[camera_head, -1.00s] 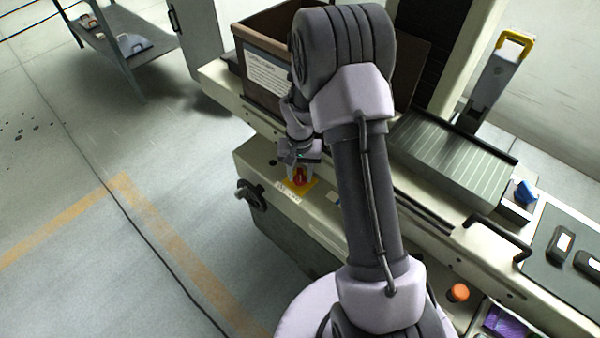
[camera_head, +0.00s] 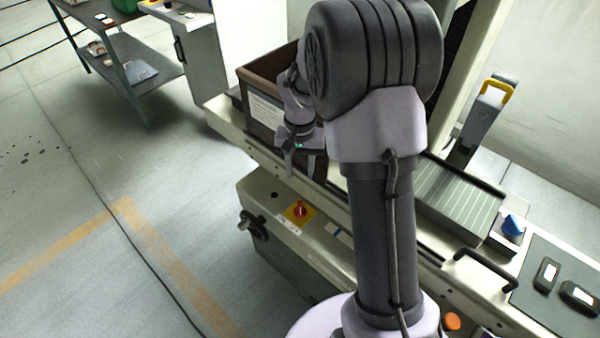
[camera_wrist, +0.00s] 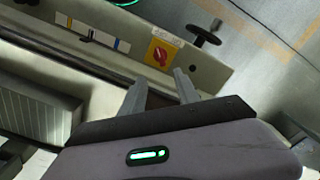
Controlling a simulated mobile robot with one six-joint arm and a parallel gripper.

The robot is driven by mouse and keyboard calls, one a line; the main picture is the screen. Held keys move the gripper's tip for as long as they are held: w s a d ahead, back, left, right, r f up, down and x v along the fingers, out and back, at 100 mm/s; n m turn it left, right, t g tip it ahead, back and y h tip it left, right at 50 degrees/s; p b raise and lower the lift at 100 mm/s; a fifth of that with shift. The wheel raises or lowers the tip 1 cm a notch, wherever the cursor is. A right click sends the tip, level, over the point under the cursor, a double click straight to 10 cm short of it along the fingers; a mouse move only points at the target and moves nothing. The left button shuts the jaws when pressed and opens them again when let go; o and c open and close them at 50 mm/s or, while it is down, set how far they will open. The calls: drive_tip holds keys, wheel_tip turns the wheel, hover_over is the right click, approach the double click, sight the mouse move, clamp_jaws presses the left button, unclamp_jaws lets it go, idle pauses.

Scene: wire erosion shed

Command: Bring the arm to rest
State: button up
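My gripper (camera_head: 289,162) is in front of the brown box on the machine bench, above and behind the red rotary switch (camera_head: 299,210) on its yellow plate. In the wrist view the two fingers of my gripper (camera_wrist: 158,84) stand apart with nothing visible between them. The red switch also shows in the wrist view (camera_wrist: 159,56), beyond the fingertips and apart from them. My arm rises from the lower middle of the head view and bends over to the left, hiding part of the bench and box.
The brown box (camera_head: 262,107) with a paper label stands close beside my gripper. A black handwheel (camera_head: 252,226) sticks out of the machine front. A ribbed cover (camera_head: 455,200), a blue knob (camera_head: 513,225) and a yellow-handled grey part (camera_head: 484,112) lie right. The floor at left is clear.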

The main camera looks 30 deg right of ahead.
idle(0.3)
drive_tip(key=s+a+r+t+b, duration=0.1)
drive_tip(key=s+a+r+t, duration=0.2)
drive_tip(key=r, duration=0.5)
drive_tip(key=s+a+r+t+b, duration=0.1)
drive_tip(key=s+a+r, duration=0.1)
drive_tip(key=s, duration=0.4)
drive_tip(key=s+a+r+n+t+y+b, duration=0.1)
drive_tip(key=s+a+r, duration=0.1)
drive_tip(key=s+a, duration=0.3)
drive_tip(key=s+a+r+y+b, duration=0.1)
drive_tip(key=s+a, duration=0.3)
drive_tip(key=s, duration=0.4)
drive_tip(key=shift+s+r+t, duration=0.15)
drive_tip(key=shift+r+t, duration=0.25)
drive_tip(key=shift+r, duration=0.5)
